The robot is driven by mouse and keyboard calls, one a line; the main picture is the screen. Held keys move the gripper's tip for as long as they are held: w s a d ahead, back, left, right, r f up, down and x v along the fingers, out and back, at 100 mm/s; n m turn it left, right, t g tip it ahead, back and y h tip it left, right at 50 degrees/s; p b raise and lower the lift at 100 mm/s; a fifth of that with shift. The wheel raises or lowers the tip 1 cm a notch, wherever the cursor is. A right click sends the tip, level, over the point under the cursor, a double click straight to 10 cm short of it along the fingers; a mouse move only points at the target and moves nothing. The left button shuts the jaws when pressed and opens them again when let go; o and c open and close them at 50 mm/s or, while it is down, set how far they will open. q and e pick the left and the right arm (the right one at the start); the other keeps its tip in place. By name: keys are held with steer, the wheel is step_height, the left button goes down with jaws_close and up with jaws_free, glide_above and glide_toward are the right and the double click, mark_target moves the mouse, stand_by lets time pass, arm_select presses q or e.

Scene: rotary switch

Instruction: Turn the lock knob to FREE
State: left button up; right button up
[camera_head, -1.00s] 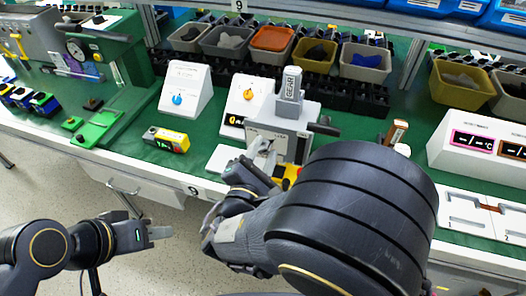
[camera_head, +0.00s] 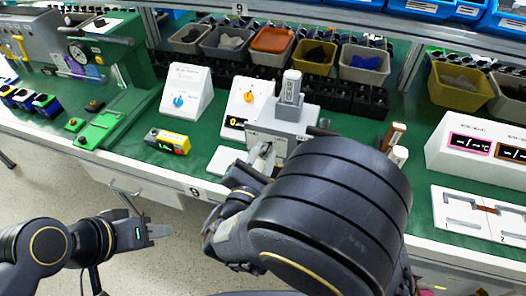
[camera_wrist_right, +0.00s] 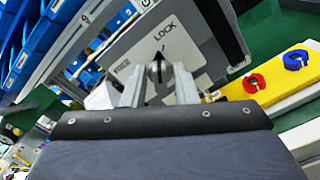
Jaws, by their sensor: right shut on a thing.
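The lock knob (camera_wrist_right: 158,72) is a small grey knob on a light grey panel (camera_wrist_right: 125,70), with the tilted word LOCK above it in the right wrist view. A dark pointer mark runs from the knob toward that word. My right gripper (camera_wrist_right: 159,85) has one finger on each side of the knob and is shut on it. No FREE label is readable.
A yellow strip (camera_wrist_right: 270,78) with red and blue round parts lies beside the panel. White sloped boxes with a blue knob (camera_head: 178,100) and an orange knob (camera_head: 249,97) stand left of the unit.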

steer(key=n+p, duration=0.1)
steer(key=n, duration=0.1)
steer(key=n+p, duration=0.2)
steer(key=shift+a+r+n, duration=0.1)
steer(key=shift+r+n, duration=0.1)
steer(key=shift+n, duration=0.1)
steer(key=n+p, duration=0.3)
steer(key=shift+n, duration=0.4)
steer(key=n+p, duration=0.3)
steer(key=n, duration=0.1)
steer(key=shift+a, duration=0.15)
steer(key=shift+f+n+p, duration=0.25)
steer(key=shift+n+p, duration=0.95)
steer(key=shift+n, duration=0.4)
steer(key=o, duration=0.7)
